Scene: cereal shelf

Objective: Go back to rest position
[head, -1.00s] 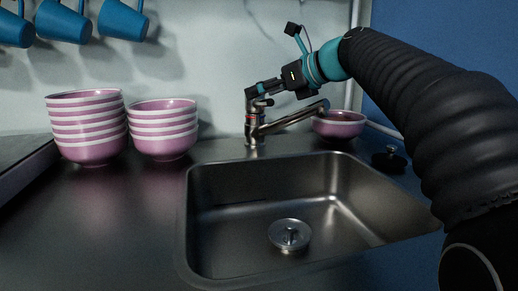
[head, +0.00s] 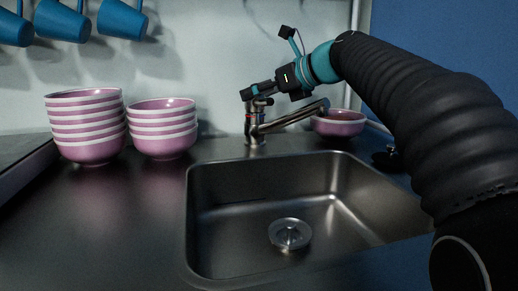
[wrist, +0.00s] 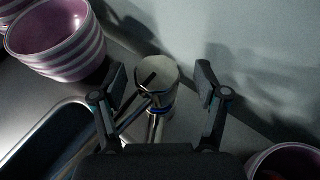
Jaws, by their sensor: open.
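My gripper (head: 256,91) is beside the top of the faucet (head: 256,128) at the back of the sink. In the wrist view my gripper (wrist: 162,90) has its two fingers spread wide apart, with the faucet head (wrist: 158,78) showing between and beyond them. The gripper holds nothing. In the head view I cannot tell whether the fingers touch the faucet. My arm reaches in from the right.
A steel sink (head: 215,262) with a drain is in the middle. Two stacks of pink bowls (head: 90,150) stand on the left counter. A single pink bowl (head: 340,128) is right of the faucet. Blue mugs (head: 120,20) hang above at the upper left. The left counter front is clear.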

